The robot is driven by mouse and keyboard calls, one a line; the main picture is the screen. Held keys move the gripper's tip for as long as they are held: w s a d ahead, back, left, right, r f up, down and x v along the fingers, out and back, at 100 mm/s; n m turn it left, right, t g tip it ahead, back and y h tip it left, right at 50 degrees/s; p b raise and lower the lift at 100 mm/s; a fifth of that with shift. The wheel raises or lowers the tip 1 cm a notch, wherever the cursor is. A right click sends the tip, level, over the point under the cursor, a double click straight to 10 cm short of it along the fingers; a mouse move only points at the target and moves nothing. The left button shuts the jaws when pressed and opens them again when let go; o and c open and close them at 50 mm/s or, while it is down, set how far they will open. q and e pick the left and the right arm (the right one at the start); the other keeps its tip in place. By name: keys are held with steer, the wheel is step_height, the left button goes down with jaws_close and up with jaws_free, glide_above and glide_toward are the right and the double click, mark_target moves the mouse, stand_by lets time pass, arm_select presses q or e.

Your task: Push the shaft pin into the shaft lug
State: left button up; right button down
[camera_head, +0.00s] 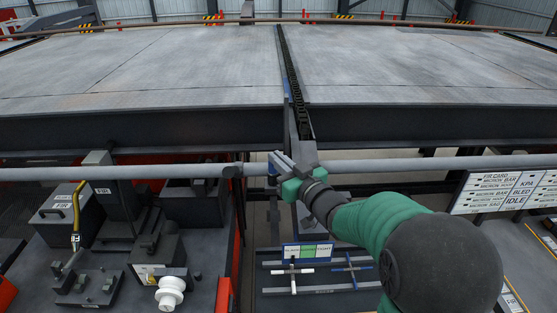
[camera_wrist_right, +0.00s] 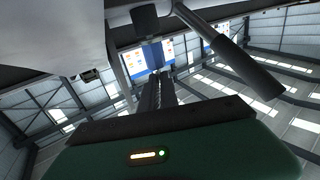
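My right gripper (camera_head: 280,163) reaches in on a green and dark grey arm from the lower right. It is at the long grey horizontal bar (camera_head: 400,164), near the middle of the head view. Its pale grey fingers look close together, but whether they hold anything is too small to tell. A small blue part (camera_head: 271,168) shows right beside the fingertips. I cannot pick out the shaft pin or the shaft lug for certain. In the right wrist view a dark cylinder (camera_wrist_right: 235,58) slants across the upper right, above the green casing. My left gripper is out of view.
A wide grey platform (camera_head: 180,65) spans the back, split by a dark chain track (camera_head: 294,85). Dark machine blocks (camera_head: 70,215) and a white spool (camera_head: 170,292) stand at the left. A label board (camera_head: 505,192) is at the right. A tool rack (camera_head: 310,252) lies below the gripper.

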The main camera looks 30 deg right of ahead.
steer(key=shift+f, duration=0.25)
steer(key=c, duration=1.5)
jaws_free()
steer(key=shift+c, duration=0.2)
steer(key=shift+f, duration=0.1)
